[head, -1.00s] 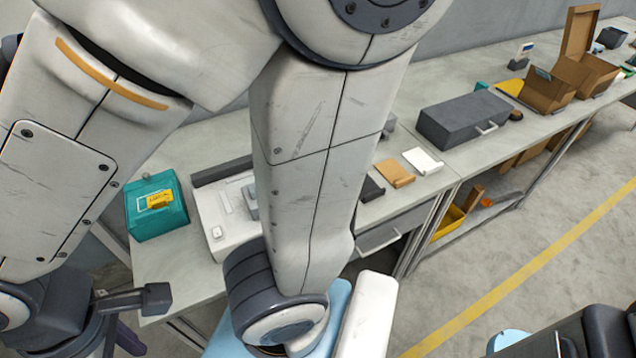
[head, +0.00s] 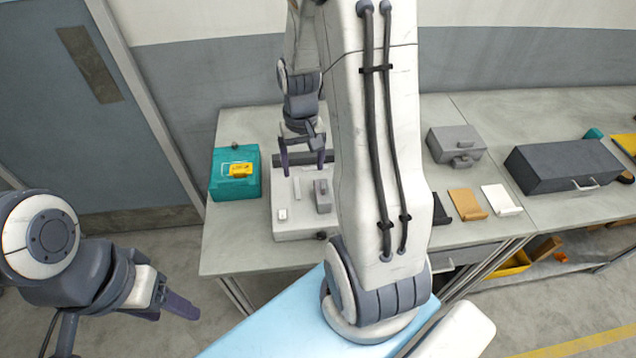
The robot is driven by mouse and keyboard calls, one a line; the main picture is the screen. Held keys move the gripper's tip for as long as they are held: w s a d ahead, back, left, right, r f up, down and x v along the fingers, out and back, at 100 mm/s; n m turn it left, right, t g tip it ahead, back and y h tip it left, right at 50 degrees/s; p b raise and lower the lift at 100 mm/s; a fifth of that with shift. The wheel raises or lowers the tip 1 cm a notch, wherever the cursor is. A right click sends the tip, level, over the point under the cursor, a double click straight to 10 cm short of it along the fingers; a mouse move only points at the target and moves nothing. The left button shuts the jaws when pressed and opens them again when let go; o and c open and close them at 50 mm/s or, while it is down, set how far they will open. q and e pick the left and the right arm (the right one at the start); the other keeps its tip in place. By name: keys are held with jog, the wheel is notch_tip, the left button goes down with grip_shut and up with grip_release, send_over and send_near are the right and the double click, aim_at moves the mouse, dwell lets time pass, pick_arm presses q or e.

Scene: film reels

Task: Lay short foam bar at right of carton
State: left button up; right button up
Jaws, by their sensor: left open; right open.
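My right gripper (head: 304,157) is open and empty, with dark fingers pointing down over the back of a pale flat unit (head: 300,232) on the bench. A dark bar lies along the unit's back edge, partly behind the fingers. A small grey block (head: 322,196) and small white pieces sit on the unit. I cannot tell which of these, if any, is the short foam bar. My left gripper (head: 172,298) is open, low at the left, away from the bench. No open brown carton shows in the head view now.
A teal box (head: 223,189) with a yellow label stands left of the unit. A grey box (head: 457,147), brown (head: 467,203) and white (head: 500,199) flat pieces, and a dark handled case (head: 565,165) stand to the right. My arm hides the bench's middle.

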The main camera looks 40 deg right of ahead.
jog(key=d+f+m, duration=0.1)
jog(key=d, duration=0.4)
jog(key=p, duration=0.1)
send_over(323, 185)
jog(key=shift+m, duration=0.4)
notch_tip(323, 185, down, 5)
jog(key=shift+s+a+r, duration=0.1)
jog(key=shift+s+r, duration=0.05)
jog(key=shift+f, duration=0.5)
jog(key=shift+f+p, duration=0.55)
jog(key=shift+p, duration=0.2)
jog(key=f+p, duration=0.1)
jog(key=f, duration=0.2)
jog(key=shift+w, duration=0.2)
jog(key=shift+f, duration=0.6)
grip_shut()
jog(key=shift+r, duration=0.2)
